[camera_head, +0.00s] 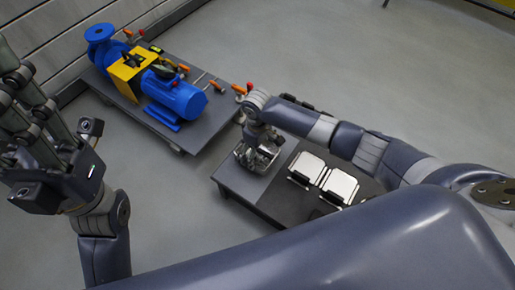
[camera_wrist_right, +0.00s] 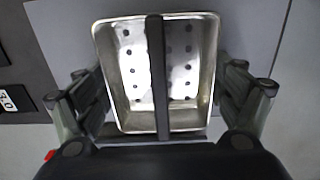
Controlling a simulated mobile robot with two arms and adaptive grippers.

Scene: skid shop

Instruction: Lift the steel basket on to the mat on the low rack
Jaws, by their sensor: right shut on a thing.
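The steel basket (camera_head: 242,157) is a shiny open tray with a perforated bottom. It shows from above in the right wrist view (camera_wrist_right: 133,70), with a dark bar across its middle. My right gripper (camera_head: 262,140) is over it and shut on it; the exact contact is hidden. In the head view the basket is over the left end of a low dark rack (camera_head: 235,184). A plain grey area, perhaps the mat (camera_wrist_right: 255,35), lies under or around it; I cannot tell whether they touch. My left gripper (camera_head: 35,105) is raised at the left, away from the basket.
Two pale-topped items (camera_head: 307,166) (camera_head: 340,185) sit on the rack right of the basket. A low platform (camera_head: 200,132) with a blue pump (camera_head: 172,95) and small orange-handled parts stands to the left. Open floor (camera_head: 355,55) lies beyond. My right forearm covers part of the rack.

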